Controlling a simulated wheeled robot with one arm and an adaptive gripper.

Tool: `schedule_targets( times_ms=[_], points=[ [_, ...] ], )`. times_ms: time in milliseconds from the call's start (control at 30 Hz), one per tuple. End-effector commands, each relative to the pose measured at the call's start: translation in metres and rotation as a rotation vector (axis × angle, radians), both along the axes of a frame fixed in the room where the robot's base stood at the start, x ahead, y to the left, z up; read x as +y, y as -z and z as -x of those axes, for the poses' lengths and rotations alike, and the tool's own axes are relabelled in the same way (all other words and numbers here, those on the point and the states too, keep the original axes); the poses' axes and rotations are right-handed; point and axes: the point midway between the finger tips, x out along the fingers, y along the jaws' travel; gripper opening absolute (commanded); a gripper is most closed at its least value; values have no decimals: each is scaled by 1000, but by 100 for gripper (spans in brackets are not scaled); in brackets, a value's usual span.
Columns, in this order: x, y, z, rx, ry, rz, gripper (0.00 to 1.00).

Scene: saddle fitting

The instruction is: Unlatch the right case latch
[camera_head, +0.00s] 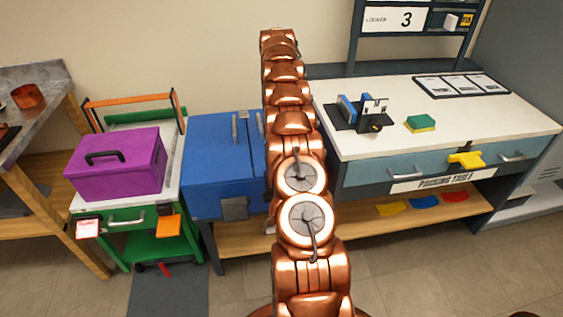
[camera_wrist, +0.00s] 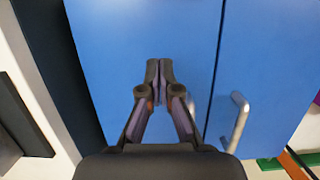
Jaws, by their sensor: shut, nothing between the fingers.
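A blue case (camera_head: 215,165) stands left of the packing table, with a grey latch-like plate (camera_head: 234,208) low on its front. My copper arm covers the case's right part, and no right latch can be made out. My gripper (camera_wrist: 160,68) is shut and empty in the wrist view, its fingertips together in front of the blue surface (camera_wrist: 120,40). The gap to that surface is hard to judge. A dark seam and a grey bar handle (camera_wrist: 235,120) lie to the right of the fingers there. My gripper is hidden in the head view.
A purple box (camera_head: 117,165) sits on a green cart (camera_head: 128,215) to the left. The packing table (camera_head: 440,140), right of my arm, carries a blue-and-grey device (camera_head: 362,112) and a green-yellow sponge (camera_head: 420,123). A yellow clamp-like piece (camera_head: 467,160) sits at its drawer front.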

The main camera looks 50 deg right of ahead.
Motion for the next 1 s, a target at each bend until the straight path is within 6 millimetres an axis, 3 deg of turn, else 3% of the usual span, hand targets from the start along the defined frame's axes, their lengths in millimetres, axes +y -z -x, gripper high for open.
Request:
schedule_targets(
  times_ms=[200,667,1000],
  points=[
    [1,22,4,1,1,2,0],
    [8,48,11,5,0,-1,0],
    [13,86,19,6,2,-2,0]
  ],
)
